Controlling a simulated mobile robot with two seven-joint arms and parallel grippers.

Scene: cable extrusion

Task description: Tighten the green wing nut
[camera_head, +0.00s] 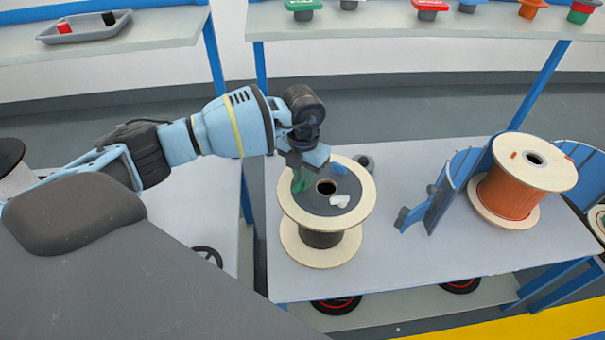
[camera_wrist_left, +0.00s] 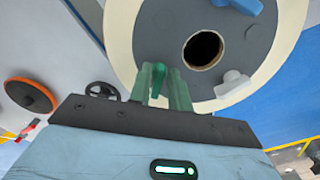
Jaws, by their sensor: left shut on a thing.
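The green wing nut (camera_wrist_left: 158,76) is on the dark top disc of the near cable spool (camera_head: 286,190), at the disc's left side in the head view. My left gripper (camera_head: 304,176) reaches down over it. In the left wrist view, the gripper's two greenish fingers (camera_wrist_left: 162,86) are shut on the wing nut, one on each side. In the head view, the gripper largely hides the nut. A blue wing nut (camera_head: 340,169) and a white wing nut (camera_head: 340,202) are on the same disc, around its centre hole. My right gripper is not in view.
The spool stands on a grey table (camera_head: 395,270). To its right are a blue slatted holder (camera_head: 440,195) and an orange cable spool (camera_head: 508,195). A shelf (camera_head: 400,22) with several coloured parts runs along the back. The table between spool and holder is clear.

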